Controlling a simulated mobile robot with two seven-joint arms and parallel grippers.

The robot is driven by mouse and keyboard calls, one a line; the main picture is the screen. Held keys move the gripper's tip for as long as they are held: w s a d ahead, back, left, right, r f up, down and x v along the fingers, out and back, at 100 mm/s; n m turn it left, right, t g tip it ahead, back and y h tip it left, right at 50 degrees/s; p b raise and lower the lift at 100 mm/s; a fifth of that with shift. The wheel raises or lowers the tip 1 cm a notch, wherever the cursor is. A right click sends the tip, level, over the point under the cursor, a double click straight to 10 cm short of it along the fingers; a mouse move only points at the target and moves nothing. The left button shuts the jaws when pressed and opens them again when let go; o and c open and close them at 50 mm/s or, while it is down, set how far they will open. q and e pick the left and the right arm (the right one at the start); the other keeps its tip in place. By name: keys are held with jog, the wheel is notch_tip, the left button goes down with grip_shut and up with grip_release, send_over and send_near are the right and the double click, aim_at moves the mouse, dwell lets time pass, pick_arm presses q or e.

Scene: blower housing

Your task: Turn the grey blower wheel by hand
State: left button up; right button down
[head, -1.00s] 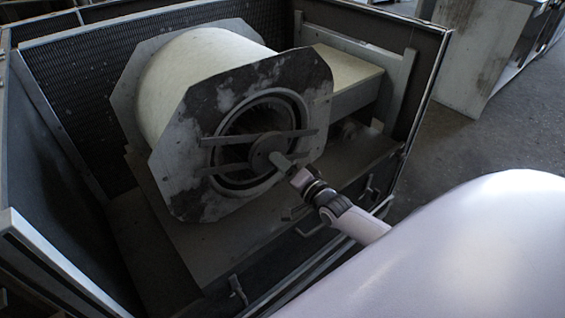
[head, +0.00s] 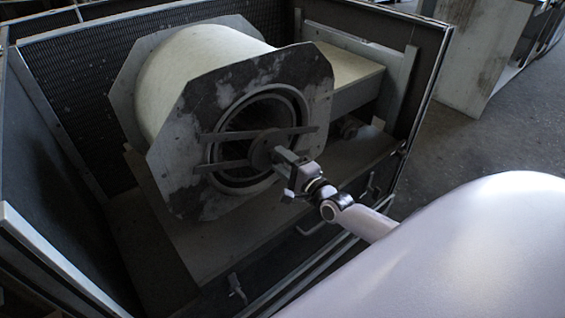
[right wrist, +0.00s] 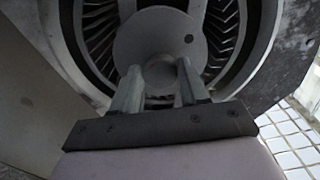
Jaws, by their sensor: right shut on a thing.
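The blower wheel (head: 245,122) sits inside the round opening of the pale blower housing (head: 200,65), mostly in shadow. In the right wrist view its dark fins (right wrist: 226,28) ring a grey centre disc (right wrist: 150,30) with a small dark hole at its upper right. A short round stub (right wrist: 161,72) stands out from the disc's middle. My right gripper (head: 277,157) reaches the disc from the lower right. In the right wrist view its two fingers (right wrist: 160,88) are shut on the stub, one on each side. My left gripper is not in view.
Two flat bars (head: 238,132) cross the opening beside the disc. The housing's octagonal front plate (head: 190,150) surrounds it. An open-topped metal cabinet (head: 50,255) encloses the blower, its front edge below my right arm. Open floor (head: 440,155) lies to the right.

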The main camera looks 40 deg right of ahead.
dwell(0.4)
jog(key=c, duration=0.6)
grip_release()
jog(key=shift+s+d+p, duration=0.15)
jog(key=shift+s+p, duration=0.2)
jog(key=shift+s, duration=1.45)
jog(key=shift+s+d+p, duration=0.15)
jog(key=shift+s+p, duration=0.15)
jog(key=shift+s, duration=1.5)
